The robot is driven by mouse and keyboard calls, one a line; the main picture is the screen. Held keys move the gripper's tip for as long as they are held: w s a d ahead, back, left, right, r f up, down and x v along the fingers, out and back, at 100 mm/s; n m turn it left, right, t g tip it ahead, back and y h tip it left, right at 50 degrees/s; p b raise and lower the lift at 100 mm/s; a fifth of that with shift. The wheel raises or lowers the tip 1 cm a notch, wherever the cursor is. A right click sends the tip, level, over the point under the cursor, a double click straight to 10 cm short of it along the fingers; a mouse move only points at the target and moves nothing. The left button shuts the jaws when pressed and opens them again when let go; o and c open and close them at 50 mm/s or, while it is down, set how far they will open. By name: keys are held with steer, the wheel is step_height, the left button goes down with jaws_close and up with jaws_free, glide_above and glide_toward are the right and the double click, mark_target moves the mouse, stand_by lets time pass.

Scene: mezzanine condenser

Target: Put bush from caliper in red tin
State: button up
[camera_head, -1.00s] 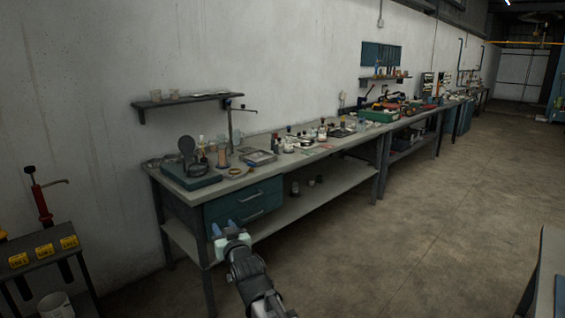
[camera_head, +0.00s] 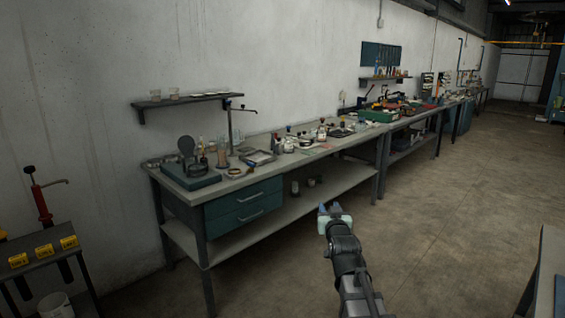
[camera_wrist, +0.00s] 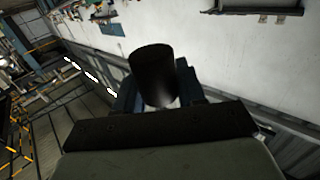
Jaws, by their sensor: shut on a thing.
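My gripper (camera_head: 326,209) is out in front of the bench, above the floor. It is shut on a dark, smooth cylinder, the bush (camera_wrist: 153,72), which shows between the blue fingers in the wrist view. The bush is too small to make out in the head view. I cannot pick out the caliper or the red tin with certainty among the small items on the benches.
The near bench (camera_head: 335,152) holds many small items, with blue drawers (camera_head: 243,205) below. A green tray (camera_head: 378,115) lies on the farther bench. A wall shelf (camera_head: 187,99) hangs above. The floor (camera_head: 440,220) on the right is clear.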

steer(key=shift+d+h, duration=0.3)
steer(key=shift+d, duration=0.85)
